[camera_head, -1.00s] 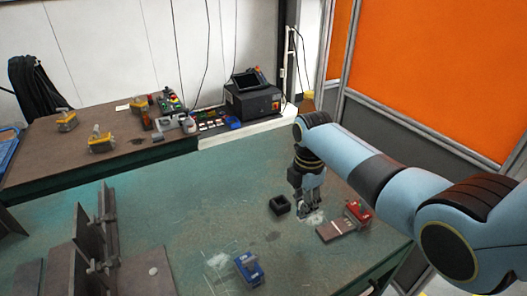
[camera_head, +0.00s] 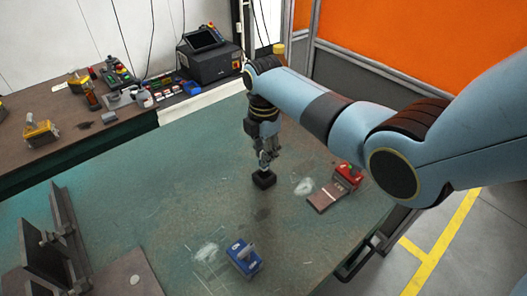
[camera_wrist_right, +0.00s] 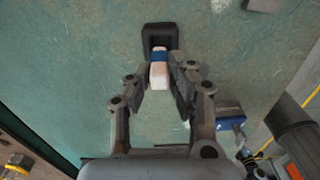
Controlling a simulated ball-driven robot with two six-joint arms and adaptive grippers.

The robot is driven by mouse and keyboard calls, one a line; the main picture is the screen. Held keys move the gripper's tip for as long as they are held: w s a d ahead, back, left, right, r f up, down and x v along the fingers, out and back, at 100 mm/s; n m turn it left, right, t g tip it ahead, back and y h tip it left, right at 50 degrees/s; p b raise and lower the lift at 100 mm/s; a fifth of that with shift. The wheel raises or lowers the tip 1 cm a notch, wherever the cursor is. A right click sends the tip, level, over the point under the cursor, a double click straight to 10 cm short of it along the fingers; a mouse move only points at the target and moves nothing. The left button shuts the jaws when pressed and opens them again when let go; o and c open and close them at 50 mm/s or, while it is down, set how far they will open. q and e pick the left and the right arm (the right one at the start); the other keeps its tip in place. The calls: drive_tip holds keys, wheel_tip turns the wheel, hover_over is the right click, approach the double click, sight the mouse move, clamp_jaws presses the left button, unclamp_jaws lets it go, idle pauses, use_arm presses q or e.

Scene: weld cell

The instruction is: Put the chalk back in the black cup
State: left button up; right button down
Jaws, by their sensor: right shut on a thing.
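The black cup (camera_head: 263,181) is a small dark square holder on the green table. It also shows in the wrist view (camera_wrist_right: 147,38), at the top. My right gripper (camera_head: 265,165) points down directly above the cup, very close to it. It is shut on the chalk (camera_wrist_right: 159,77), a white stick with a blue band. In the wrist view the chalk's far end overlaps the cup's opening; I cannot tell how deep it reaches. In the head view the fingers hide the chalk. My left gripper is not in view.
A red clamp-like tool (camera_head: 348,174) and a brown block (camera_head: 326,198) lie right of the cup. A blue tool (camera_head: 244,258) lies nearer. Dark steel plates (camera_head: 45,248) stand at the left. The table around the cup is mostly clear.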

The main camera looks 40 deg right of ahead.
drive_tip(key=shift+f+b, duration=0.6)
drive_tip(key=shift+f, duration=0.15)
drive_tip(key=shift+s+f+b, duration=0.1)
drive_tip(key=shift+f+b, duration=0.2)
drive_tip(key=shift+b, duration=0.05)
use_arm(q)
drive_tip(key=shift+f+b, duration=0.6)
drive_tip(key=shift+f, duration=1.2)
use_arm(e)
drive_tip(key=shift+f, duration=1)
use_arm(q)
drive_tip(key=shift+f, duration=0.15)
use_arm(e)
drive_tip(key=shift+f, duration=0.3)
drive_tip(key=c, duration=1.1)
unclamp_jaws()
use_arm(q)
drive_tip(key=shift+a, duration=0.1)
use_arm(e)
drive_tip(key=shift+r, duration=0.1)
wheel_tip(320, 180, up, 12)
drive_tip(key=shift+f, duration=0.1)
